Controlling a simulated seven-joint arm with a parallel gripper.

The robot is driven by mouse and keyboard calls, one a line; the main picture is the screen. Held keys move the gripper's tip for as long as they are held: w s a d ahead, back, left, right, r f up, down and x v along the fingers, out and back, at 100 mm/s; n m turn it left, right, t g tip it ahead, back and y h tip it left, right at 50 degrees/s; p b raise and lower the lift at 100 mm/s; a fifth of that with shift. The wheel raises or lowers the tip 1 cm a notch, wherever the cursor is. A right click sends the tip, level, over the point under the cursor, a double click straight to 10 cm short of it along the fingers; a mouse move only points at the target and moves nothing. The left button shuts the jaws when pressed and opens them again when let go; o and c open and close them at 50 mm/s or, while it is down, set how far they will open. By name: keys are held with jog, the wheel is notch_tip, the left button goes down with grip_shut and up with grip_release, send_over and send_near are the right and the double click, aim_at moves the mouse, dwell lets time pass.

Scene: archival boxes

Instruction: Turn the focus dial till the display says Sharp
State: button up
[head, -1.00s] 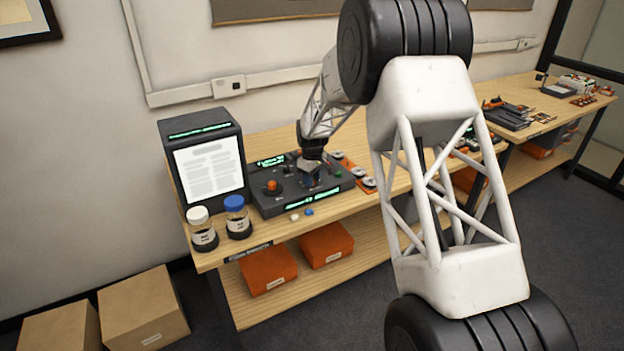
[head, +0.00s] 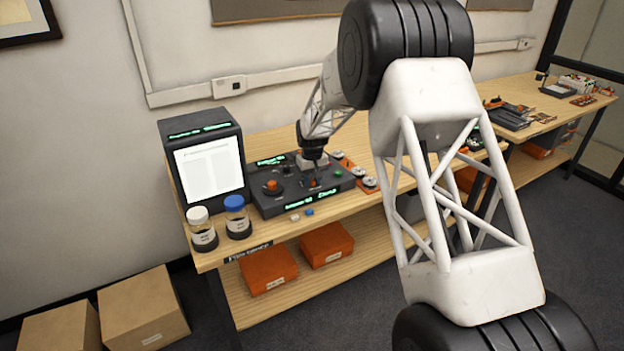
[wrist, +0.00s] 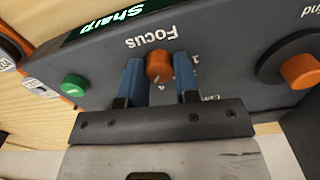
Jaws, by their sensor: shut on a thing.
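The focus dial (wrist: 159,66) is a small orange knob under the upside-down label "Focus" in the wrist view. My gripper (wrist: 161,80) is shut on it, a blue finger at each side. The display (wrist: 112,16), partly cut off at the top of the wrist view, reads "Sharp" in green. The viewing screen (head: 209,170) shows a page of pale text at the left.
A larger orange knob (wrist: 300,70) and a green button (wrist: 74,85) flank the dial. Two jars, one white-capped (head: 203,228) and one blue-capped (head: 238,217), stand left of the console. Orange boxes (head: 327,243) sit on the shelf below.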

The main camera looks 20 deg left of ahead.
aim_at(312, 180)
dwell(0.3)
jog(key=o, duration=0.9)
jog(key=shift+r, duration=3.9)
